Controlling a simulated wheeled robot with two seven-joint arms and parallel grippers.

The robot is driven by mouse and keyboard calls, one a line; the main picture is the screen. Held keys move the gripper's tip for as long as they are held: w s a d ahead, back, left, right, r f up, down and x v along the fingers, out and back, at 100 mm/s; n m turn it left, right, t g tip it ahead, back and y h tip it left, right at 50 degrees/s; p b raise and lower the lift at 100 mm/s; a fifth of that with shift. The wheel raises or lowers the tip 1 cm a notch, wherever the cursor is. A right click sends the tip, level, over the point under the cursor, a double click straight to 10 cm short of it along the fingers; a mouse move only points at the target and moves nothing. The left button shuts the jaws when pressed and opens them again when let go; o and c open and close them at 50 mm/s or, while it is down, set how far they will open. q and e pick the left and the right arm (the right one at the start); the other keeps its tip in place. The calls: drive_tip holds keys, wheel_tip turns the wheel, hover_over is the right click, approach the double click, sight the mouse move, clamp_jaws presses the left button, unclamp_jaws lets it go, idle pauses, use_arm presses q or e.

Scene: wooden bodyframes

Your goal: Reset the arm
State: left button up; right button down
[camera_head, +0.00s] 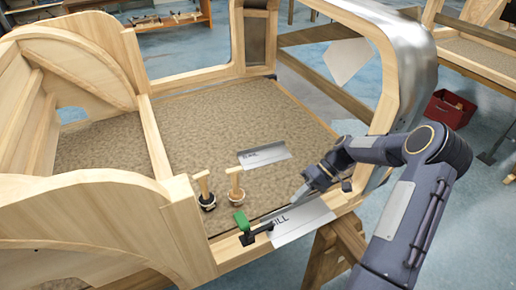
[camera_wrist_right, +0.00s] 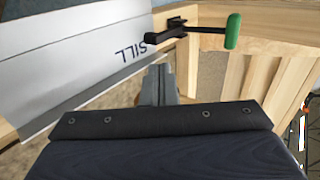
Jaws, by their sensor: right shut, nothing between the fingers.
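My right gripper (camera_head: 301,193) reaches in from the right and hovers above the near edge of the wooden bodyframe. In the right wrist view its fingers (camera_wrist_right: 158,84) are together, with nothing between them. Below and close to it, a metal plate marked SILL (camera_head: 305,222) lies on the wooden sill; it also fills the upper left of the wrist view (camera_wrist_right: 75,50). A black clamp with a green handle (camera_head: 241,220) sits at the plate's left end and shows in the wrist view (camera_wrist_right: 232,31). My left gripper is out of view.
Another lettered metal plate (camera_head: 263,154) lies there. Wooden side walls (camera_head: 95,215) rise at left, a curved metal-clad post (camera_head: 408,75) at right. A red crate (camera_head: 447,108) stands beyond.

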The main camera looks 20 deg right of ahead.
drive_tip(key=s+a+r+t+h, duration=0.1)
drive_tip(key=s+a+r+h, duration=0.15)
drive_tip(key=r, duration=0.45)
drive_tip(key=s+a+r+h, duration=0.2)
drive_tip(key=s+a+r, duration=0.15)
drive_tip(key=r, duration=0.35)
drive_tip(key=s+a+r+m+t+h, duration=0.1)
drive_tip(key=s+a+t, duration=0.1)
drive_tip(key=s, duration=0.5)
drive_tip(key=s+a+r+m+t+h, duration=0.1)
drive_tip(key=s+a+r+t, duration=0.1)
drive_tip(key=s, duration=0.5)
drive_tip(key=shift+s+a+m+t, duration=0.4)
drive_tip(key=shift+a+t, duration=0.3)
drive_tip(key=shift+a, duration=0.1)
drive_tip(key=shift+r, duration=0.1)
